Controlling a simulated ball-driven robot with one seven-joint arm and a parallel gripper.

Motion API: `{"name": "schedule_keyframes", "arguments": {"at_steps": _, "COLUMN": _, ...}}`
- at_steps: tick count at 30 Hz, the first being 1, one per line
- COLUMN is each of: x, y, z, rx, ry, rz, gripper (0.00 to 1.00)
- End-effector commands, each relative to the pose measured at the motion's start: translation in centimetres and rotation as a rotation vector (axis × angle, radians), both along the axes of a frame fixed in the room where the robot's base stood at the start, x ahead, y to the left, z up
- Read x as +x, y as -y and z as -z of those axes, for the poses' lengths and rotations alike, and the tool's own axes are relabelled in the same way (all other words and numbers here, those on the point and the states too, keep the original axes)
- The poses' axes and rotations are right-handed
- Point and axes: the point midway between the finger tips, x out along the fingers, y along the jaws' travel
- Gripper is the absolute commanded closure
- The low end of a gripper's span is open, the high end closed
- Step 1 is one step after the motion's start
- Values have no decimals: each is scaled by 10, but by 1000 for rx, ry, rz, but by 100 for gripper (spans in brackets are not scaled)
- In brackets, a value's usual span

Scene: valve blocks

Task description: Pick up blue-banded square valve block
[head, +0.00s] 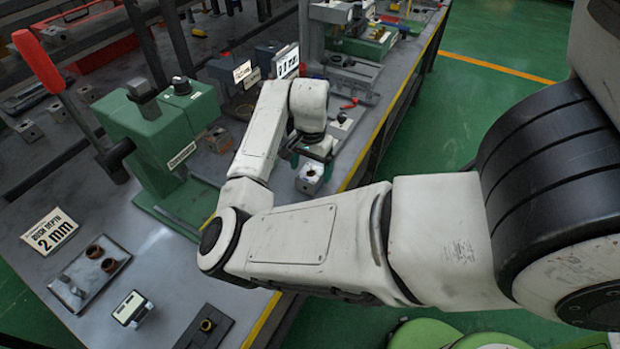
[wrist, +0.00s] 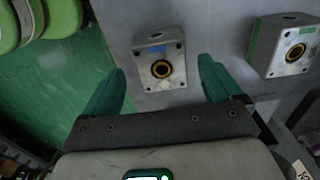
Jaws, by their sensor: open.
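The blue-banded square valve block (wrist: 158,67) is a grey block with a dark round bore ringed in yellow and a blue strip along its upper part. It sits on the grey bench top in the wrist view, and a block shows below my gripper in the head view (head: 310,178). My gripper (wrist: 161,66) is open, with one green finger on each side of the block in the picture. The fingers appear apart from it, with nothing held. In the head view my gripper (head: 312,152) is over the bench near its front edge.
A green-banded block (wrist: 286,47) stands to the right in the wrist view. In the head view, a green press (head: 165,135) with a red-handled lever, a tray (head: 90,273) with bushes and a sign (head: 49,231) are on the left. The bench edge is close on the right.

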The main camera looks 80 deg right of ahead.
Motion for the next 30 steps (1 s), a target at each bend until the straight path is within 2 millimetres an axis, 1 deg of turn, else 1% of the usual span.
{"name": "schedule_keyframes", "arguments": {"at_steps": 6, "x": 2, "y": 2, "z": 31, "rx": 1, "ry": -2, "rz": -1, "gripper": 8}}
{"name": "schedule_keyframes", "arguments": {"at_steps": 8, "x": 2, "y": 2, "z": 37, "rx": 1, "ry": -1, "rz": -1, "gripper": 8}}
{"name": "schedule_keyframes", "arguments": {"at_steps": 11, "x": 2, "y": 2, "z": 41, "rx": 0, "ry": 0, "rz": -1, "gripper": 8}}
{"name": "schedule_keyframes", "arguments": {"at_steps": 17, "x": 2, "y": 2, "z": 41, "rx": -1, "ry": 0, "rz": 0, "gripper": 8}}
{"name": "schedule_keyframes", "arguments": {"at_steps": 30, "x": 2, "y": 2, "z": 41, "rx": 0, "ry": 0, "rz": 0, "gripper": 51}}
